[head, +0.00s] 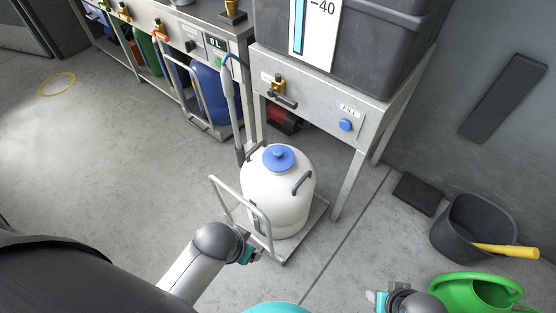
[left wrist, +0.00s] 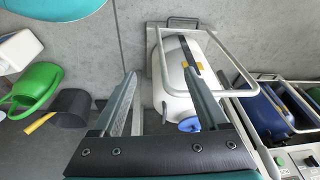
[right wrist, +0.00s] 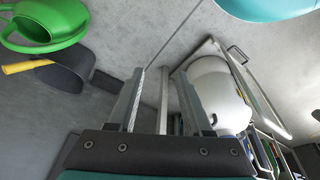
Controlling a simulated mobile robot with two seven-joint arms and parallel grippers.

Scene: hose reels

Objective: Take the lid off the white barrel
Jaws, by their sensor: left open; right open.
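The white barrel (head: 268,198) stands upright on a low trolley (head: 314,226) with a pale tube handle. Its blue lid (head: 278,157) with a knob sits on top of the barrel. Dark handles stick out at the barrel's sides. My left gripper (head: 252,256) is near the trolley handle, apart from the lid. In the left wrist view its fingers (left wrist: 160,82) are open and empty, with the barrel (left wrist: 178,82) and blue lid (left wrist: 189,125) beyond. My right gripper (head: 376,300) is low at the right, open and empty; the right wrist view shows the barrel (right wrist: 220,92) beyond its fingers (right wrist: 160,82).
A metal stand (head: 325,107) with a grey tank (head: 370,40) rises behind the barrel. A blue barrel (head: 210,95) stands under the bench at left. A black bucket (head: 470,226) and green watering can (head: 475,292) are at right. The left floor is mostly clear.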

